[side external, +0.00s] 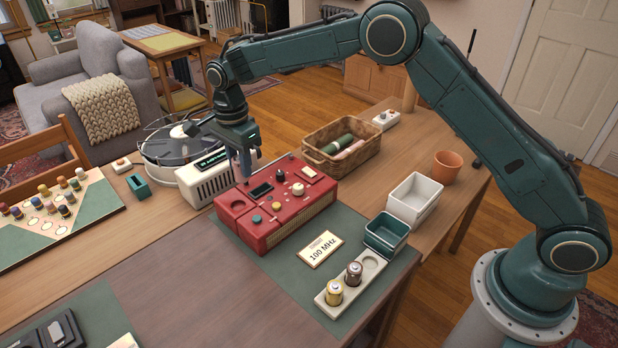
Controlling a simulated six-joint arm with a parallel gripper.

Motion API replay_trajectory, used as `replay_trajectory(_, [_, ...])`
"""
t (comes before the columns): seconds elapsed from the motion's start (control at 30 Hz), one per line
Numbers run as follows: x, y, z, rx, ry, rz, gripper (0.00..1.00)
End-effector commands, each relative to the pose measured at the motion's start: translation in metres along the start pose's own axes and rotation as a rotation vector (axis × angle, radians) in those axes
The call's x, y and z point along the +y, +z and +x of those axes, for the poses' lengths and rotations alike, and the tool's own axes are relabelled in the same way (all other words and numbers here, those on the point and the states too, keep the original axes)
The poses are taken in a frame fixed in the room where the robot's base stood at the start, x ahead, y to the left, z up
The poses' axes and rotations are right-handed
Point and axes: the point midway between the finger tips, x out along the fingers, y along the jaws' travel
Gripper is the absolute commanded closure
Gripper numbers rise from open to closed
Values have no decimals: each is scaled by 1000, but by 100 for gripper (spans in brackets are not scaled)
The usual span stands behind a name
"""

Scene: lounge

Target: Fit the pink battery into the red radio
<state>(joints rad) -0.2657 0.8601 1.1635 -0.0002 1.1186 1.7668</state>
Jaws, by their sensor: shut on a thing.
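My gripper (245,172) points down over the radio's back left part, beside the cream device. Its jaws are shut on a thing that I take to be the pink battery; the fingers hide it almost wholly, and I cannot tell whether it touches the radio. A pale battery tray (350,285) at the front holds a gold battery (334,292) and a brown battery (353,274); its far round slot is empty.
A cream device (205,181) stands close to the radio's left, with a turntable (176,147) behind. A wicker basket (341,147) is behind right. A white bin (414,198), a green bin (386,234) and a "100 MHz" card (321,249) lie right.

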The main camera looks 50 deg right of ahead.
Motion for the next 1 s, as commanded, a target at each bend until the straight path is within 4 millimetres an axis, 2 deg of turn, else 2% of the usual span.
replay_trajectory(0.1, [-11, 6, 8, 0, -1, -1, 96])
replay_trajectory(0.3, [-20, 10, 15, 0, -1, 0, 96])
replay_trajectory(0.67, [-21, 11, 17, 0, -1, 0, 96])
replay_trajectory(1.0, [-20, 11, 31, 0, 0, 0, 96])
